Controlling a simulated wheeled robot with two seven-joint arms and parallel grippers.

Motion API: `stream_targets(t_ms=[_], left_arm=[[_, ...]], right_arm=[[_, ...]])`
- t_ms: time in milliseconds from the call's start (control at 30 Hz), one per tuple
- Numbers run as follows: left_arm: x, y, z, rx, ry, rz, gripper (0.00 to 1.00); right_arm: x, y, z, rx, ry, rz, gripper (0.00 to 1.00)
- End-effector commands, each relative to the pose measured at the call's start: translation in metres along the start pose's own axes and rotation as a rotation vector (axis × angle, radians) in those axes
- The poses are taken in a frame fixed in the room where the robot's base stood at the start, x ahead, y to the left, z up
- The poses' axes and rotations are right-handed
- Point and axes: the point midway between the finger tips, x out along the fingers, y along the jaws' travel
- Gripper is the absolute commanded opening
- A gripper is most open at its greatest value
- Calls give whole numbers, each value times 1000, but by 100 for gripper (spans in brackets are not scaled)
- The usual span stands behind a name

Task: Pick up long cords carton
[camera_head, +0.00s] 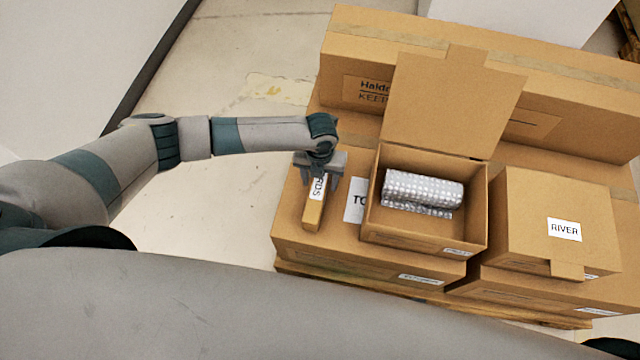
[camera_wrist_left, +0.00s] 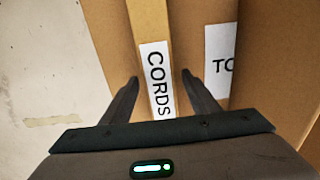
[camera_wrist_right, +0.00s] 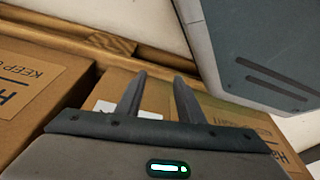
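The long cords carton (camera_head: 313,215) is a narrow brown box with a white label reading CORDS. It lies on top of a larger brown box, left of the open box. In the left wrist view the carton (camera_wrist_left: 150,25) runs between the fingers, with its label facing the camera. My left gripper (camera_head: 320,200) is over the carton, its fingers apart on either side of it; a gap shows on both sides in the left wrist view (camera_wrist_left: 161,78). My right gripper (camera_wrist_right: 160,80) is open and empty near other brown boxes; it is outside the head view.
An open box (camera_head: 425,240) holding a silvery bubble-wrapped roll (camera_head: 423,188) stands right of the carton. A closed box labelled RIVER (camera_head: 530,220) is farther right. Long boxes (camera_head: 345,50) rise behind. Bare floor (camera_head: 210,200) lies to the left.

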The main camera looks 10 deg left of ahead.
Motion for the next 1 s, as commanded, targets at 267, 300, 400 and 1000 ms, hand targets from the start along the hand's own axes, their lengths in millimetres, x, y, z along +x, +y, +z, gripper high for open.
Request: stream_targets(t_ms=[267,300,400,1000], left_arm=[[-1,0,1,0,-1,0,1],[-1,0,1,0,-1,0,1],[-1,0,1,0,-1,0,1],[-54,-17,-13,6,-1,-4,1]], right_arm=[[0,0,-5,0,6,1,34],[0,0,-5,0,5,0,34],[0,0,-4,0,5,0,34],[0,-2,11,1,-17,-3,34]])
